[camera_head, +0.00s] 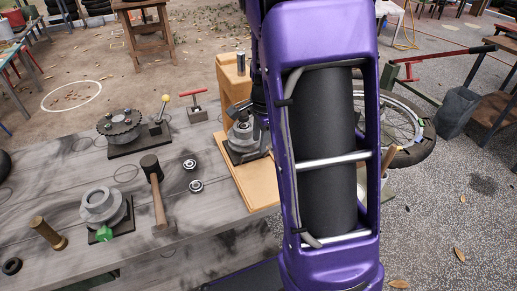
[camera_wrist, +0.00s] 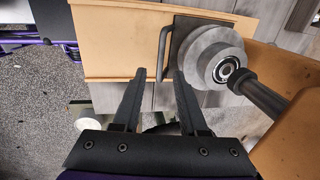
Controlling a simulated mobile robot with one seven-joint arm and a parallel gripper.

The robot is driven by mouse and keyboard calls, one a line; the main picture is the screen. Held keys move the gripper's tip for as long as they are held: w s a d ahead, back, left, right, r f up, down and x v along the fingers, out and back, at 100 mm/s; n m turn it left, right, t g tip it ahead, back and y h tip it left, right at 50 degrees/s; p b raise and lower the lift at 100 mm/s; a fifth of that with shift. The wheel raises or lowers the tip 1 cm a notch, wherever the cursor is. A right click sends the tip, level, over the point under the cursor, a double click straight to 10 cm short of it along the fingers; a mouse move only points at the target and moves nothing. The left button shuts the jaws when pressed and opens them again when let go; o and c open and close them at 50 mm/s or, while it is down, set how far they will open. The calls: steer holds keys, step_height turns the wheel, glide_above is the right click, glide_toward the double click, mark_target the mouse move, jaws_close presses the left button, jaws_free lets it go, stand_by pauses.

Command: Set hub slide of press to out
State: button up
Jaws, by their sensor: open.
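The press has a wooden base (camera_head: 254,184) and a wooden upright (camera_head: 230,84) at the table's right end. Its hub slide is a dark plate (camera_head: 238,153) carrying a grey hub (camera_head: 240,134). In the wrist view the grey hub (camera_wrist: 204,52) with a bearing in its bore sits on the plate, and a dark rod (camera_wrist: 262,96) points at the bore. The slide's bar handle (camera_wrist: 162,56) stands at the plate's left edge. My gripper (camera_wrist: 160,74) is open and empty; the handle's near end appears between its fingertips. Contact cannot be told.
On the grey table (camera_head: 60,190) are a mallet (camera_head: 155,190), a second hub (camera_head: 103,208), two bearings, a geared fixture (camera_head: 122,125) with a yellow-knobbed lever, and a red-handled tool (camera_head: 195,104). Floor right of the table is mostly open.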

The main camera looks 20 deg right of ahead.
mark_target(247, 142)
steer(key=shift+w+f, duration=0.15)
steer(key=shift+f, duration=0.65)
steer(key=shift+w+f, duration=0.15)
steer(key=shift+f, duration=0.65)
jaws_close()
